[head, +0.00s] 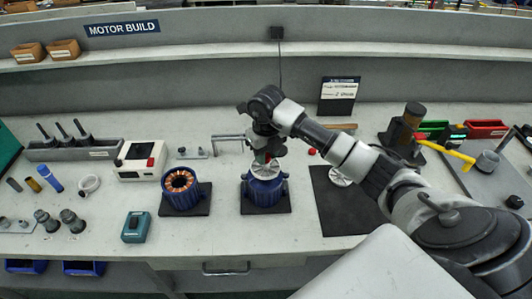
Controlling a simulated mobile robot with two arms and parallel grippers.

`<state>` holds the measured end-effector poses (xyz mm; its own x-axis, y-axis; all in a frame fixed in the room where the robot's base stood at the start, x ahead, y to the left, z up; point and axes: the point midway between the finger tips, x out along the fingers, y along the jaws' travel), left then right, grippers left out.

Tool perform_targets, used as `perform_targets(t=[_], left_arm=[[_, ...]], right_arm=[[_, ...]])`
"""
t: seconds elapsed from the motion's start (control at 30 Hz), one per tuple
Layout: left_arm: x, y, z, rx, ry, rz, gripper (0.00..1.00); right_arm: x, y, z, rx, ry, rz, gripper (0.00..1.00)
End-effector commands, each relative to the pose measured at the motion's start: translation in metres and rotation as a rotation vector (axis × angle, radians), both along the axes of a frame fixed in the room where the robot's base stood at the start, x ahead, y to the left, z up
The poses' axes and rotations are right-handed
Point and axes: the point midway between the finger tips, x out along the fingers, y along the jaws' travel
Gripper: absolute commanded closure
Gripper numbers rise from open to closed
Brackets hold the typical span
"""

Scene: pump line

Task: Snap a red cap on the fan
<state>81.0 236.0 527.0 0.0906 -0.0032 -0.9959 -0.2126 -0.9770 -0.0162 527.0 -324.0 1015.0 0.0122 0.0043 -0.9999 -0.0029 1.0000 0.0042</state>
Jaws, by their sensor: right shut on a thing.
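My right gripper (264,157) points down just above a silver fan (267,171) on top of a blue motor housing (262,193). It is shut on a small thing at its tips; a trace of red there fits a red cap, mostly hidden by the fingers. I cannot tell whether the cap touches the fan. Another red cap (312,152) lies on the bench to the right of the gripper. My left gripper is not in view.
A second blue motor with copper windings (180,183) stands on the left. A black mat (345,215) with another silver fan (340,177) lies right, partly under my arm. A white device (140,162) stands left.

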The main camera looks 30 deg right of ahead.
Motion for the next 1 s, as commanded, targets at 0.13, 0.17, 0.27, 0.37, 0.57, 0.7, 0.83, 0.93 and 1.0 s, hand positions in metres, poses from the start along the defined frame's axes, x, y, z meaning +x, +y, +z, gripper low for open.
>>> perform_targets(t=[0.13,0.17,0.27,0.37,0.57,0.7,0.83,0.93,1.0], left_arm=[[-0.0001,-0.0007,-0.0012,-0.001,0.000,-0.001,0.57],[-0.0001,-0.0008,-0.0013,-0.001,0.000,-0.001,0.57],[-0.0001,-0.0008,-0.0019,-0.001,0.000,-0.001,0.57],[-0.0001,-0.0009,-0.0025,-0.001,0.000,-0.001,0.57],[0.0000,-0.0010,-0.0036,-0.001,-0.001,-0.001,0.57],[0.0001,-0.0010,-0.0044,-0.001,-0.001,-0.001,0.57],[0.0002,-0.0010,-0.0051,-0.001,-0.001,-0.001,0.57],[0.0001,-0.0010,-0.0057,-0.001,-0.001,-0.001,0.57],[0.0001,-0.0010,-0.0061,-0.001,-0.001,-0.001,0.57]], right_arm=[[0.0001,-0.0001,-0.0014,0.000,0.000,0.000,0.83],[0.0001,-0.0001,-0.0016,0.000,0.000,0.000,0.83],[0.0001,-0.0001,-0.0023,0.000,0.000,0.000,0.83],[0.0001,-0.0001,-0.0031,0.000,0.000,0.000,0.83],[0.0002,-0.0001,-0.0045,0.000,0.000,0.000,0.83],[0.0002,-0.0001,-0.0055,0.000,0.000,0.000,0.83],[0.0002,-0.0001,-0.0065,0.000,0.000,0.000,0.83],[0.0002,-0.0001,-0.0072,0.000,0.000,0.000,0.83],[0.0002,-0.0001,-0.0077,0.000,0.000,-0.001,0.83]])
